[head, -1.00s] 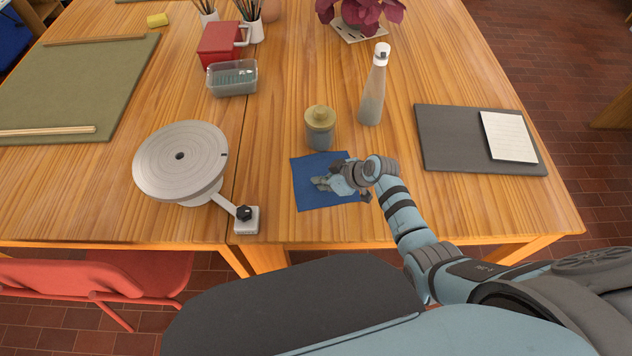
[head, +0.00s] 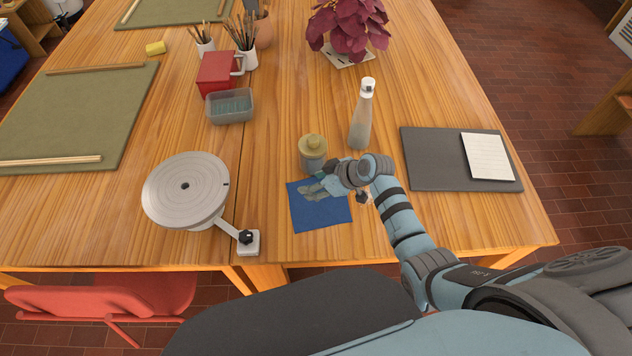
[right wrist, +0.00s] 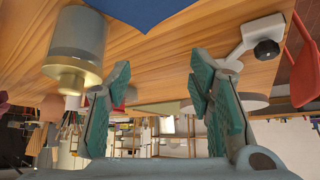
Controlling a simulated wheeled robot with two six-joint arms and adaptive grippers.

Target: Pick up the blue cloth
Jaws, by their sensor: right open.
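The blue cloth (head: 318,214) lies flat on the table near its front edge. It also shows at the top of the right wrist view (right wrist: 145,10). My right gripper (head: 316,183) is over the far part of the cloth, close to the lidded jar, and hides some of the cloth. In the right wrist view my right gripper (right wrist: 160,85) has its two teal-padded fingers apart with nothing between them. The cloth lies beyond the fingertips there, apart from them. My left gripper is not in view.
A jar with a tan lid (head: 313,153) stands just behind the cloth, beside my right gripper. A bottle (head: 362,118) stands behind it. A round wheel (head: 187,188) on a bracket is to the left. A dark board (head: 437,160) with paper lies to the right.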

